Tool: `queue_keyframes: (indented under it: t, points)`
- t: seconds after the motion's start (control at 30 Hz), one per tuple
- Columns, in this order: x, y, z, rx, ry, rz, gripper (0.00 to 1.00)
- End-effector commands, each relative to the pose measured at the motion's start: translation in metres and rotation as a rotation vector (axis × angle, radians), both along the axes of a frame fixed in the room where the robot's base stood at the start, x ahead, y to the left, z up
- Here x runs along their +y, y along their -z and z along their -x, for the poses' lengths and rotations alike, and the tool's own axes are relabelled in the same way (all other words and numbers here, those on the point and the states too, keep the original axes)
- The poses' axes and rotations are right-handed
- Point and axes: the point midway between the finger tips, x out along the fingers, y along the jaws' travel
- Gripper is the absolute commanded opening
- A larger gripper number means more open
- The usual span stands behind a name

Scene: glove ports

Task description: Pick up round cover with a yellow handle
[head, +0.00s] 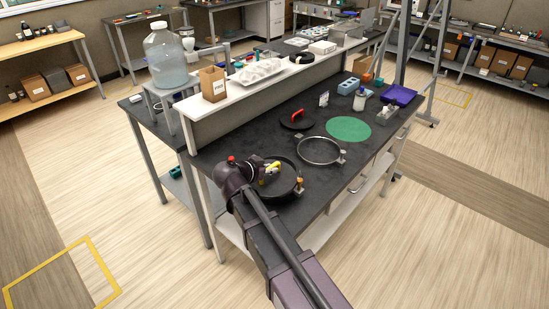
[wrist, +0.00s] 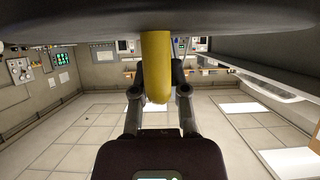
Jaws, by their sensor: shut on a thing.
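The round black cover (head: 287,184) with a yellow handle (head: 271,168) is at the near end of the dark bench, beside a small brass-coloured clamp. My gripper (head: 266,172) is at the handle. In the wrist view, its two fingers (wrist: 159,95) are shut on the yellow handle (wrist: 156,65), one on each side. The dark cover (wrist: 100,20) fills the top of that view. My gripper and wrist hide part of the cover in the head view. I cannot tell whether the cover rests in its port or is raised.
A black cover with a red handle (head: 297,121), an open metal ring (head: 319,151) and a green disc (head: 348,129) lie farther along the bench (head: 225,146). A raised white shelf (head: 228,103) behind holds a cardboard box (head: 213,84). A large water bottle (head: 166,56) stands at left.

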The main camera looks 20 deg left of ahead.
Motion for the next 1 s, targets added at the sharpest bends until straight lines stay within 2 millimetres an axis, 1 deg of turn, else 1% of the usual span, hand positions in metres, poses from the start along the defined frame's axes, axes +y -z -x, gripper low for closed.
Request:
queue_keyframes:
  t: [0.03,0.2,0.4,0.6,1.0]
  points:
    - [-0.004,-0.002,0.014,-0.001,-0.002,0.000,0.00]
    - [-0.007,-0.005,0.042,0.000,-0.002,0.002,0.00]
    - [-0.009,-0.006,0.062,-0.002,-0.001,0.001,0.00]
    - [-0.010,-0.007,0.068,-0.002,0.000,0.001,0.00]
    - [-0.010,-0.007,0.068,-0.002,0.000,0.001,0.00]
